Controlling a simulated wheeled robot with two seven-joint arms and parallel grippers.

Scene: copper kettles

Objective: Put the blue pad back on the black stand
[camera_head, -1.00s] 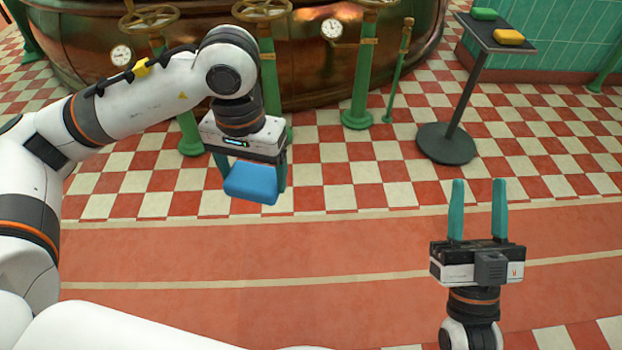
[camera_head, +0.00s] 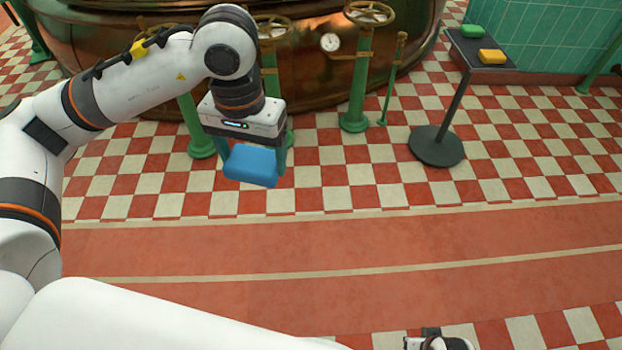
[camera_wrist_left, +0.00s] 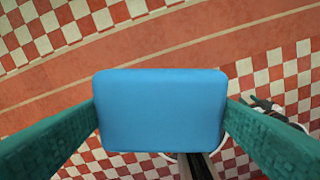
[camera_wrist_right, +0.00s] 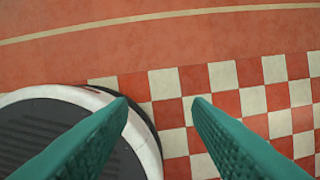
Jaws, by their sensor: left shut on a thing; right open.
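The blue pad (camera_head: 251,166) is held between the teal fingers of my left gripper (camera_head: 252,168), in the air in front of the copper kettle. In the left wrist view the pad (camera_wrist_left: 160,110) fills the gap between both fingers. The black stand (camera_head: 451,110) is at the upper right, with a round base on the floor and a tilted top plate (camera_head: 463,46).
The copper kettle (camera_head: 310,70) stands at the back, with green valve posts (camera_head: 357,90) and a thinner green post (camera_head: 391,80) between my left gripper and the stand. A green tiled wall (camera_head: 545,40) is behind the stand. The floor in front is clear.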

